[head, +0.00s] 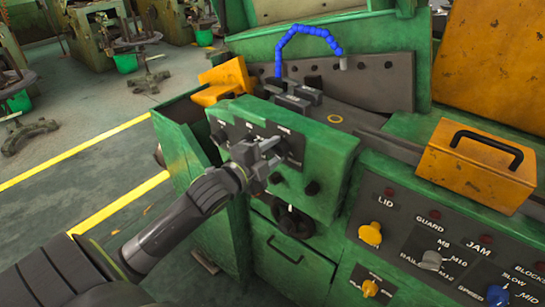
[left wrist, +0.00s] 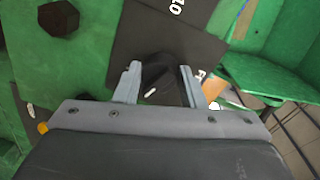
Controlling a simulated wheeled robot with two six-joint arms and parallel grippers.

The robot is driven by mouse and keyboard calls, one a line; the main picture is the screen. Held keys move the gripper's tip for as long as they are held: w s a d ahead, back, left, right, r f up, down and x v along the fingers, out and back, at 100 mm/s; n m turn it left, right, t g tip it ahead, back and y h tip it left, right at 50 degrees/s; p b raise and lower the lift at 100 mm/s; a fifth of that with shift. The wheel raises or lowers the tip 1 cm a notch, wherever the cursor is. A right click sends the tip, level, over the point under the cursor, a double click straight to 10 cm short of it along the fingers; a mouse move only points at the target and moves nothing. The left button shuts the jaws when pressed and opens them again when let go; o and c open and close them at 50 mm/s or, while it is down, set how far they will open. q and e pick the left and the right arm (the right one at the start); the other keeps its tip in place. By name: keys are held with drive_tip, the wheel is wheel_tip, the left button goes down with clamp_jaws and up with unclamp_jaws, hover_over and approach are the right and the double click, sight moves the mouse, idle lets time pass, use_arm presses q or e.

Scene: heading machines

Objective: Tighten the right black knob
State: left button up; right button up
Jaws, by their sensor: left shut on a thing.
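A green machine box (head: 325,160) carries a black panel with white markings and a row of black knobs. My left gripper (head: 274,154) is at the right end of this panel, closed on the rightmost black knob (head: 284,147). In the left wrist view the two grey fingers (left wrist: 160,72) stand on either side of this black knob (left wrist: 165,90), which shows a white pointer line. The fingers partly hide the knob in the head view. My right gripper is not seen.
Two plain black knobs (head: 312,188) sit lower on the green face; one faceted black knob (left wrist: 58,18) shows in the left wrist view. Below is a larger black dial (head: 294,222). An orange box with a black handle (head: 478,165) and a labelled switch panel (head: 400,205) stand right.

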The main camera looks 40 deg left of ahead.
use_arm(q)
drive_tip(key=shift+m, duration=0.5)
idle(0.3)
drive_tip(key=o, duration=1)
drive_tip(key=shift+b, duration=0.3)
drive_tip(key=shift+s+a+r+p, duration=0.25)
drive_tip(key=shift+s+p, duration=0.25)
drive_tip(key=shift+s, duration=2.4)
drive_tip(key=shift+s+a+r+p, duration=0.1)
drive_tip(key=shift+s+a+p, duration=0.3)
drive_tip(key=shift+s, duration=2.45)
drive_tip(key=shift+s+a+r+p, duration=0.2)
drive_tip(key=shift+s+p, duration=0.4)
drive_tip(key=shift+s, duration=2.3)
